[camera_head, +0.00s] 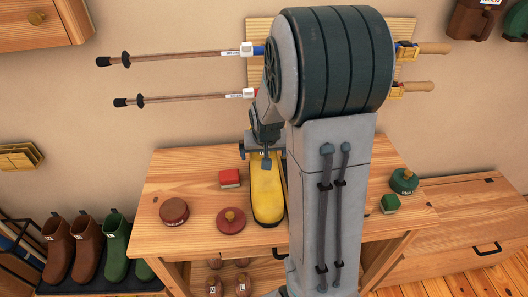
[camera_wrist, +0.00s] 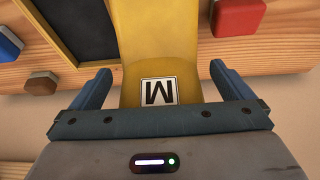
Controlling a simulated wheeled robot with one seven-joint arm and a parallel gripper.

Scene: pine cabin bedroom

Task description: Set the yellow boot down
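The yellow boot (camera_head: 267,195) is at the wooden table (camera_head: 160,168), its toe pointing toward the front edge. It appears to rest on the tabletop. In the wrist view the boot (camera_wrist: 160,30) shows a white tag with the letter M. My gripper (camera_head: 263,150) is at the boot's rear end, at the back of the table. In the wrist view its two blue fingers (camera_wrist: 160,75) stand on either side of the boot with a narrow gap at each side. The gripper looks open. My arm hides part of the boot's right side.
Left of the boot are a red block (camera_head: 230,178), a brown round tin (camera_head: 174,211) and a red lidded tin (camera_head: 231,220). A dark framed panel (camera_wrist: 78,28) lies close beside the boot. A green block (camera_head: 390,203) and green tin (camera_head: 404,181) stand at the right.

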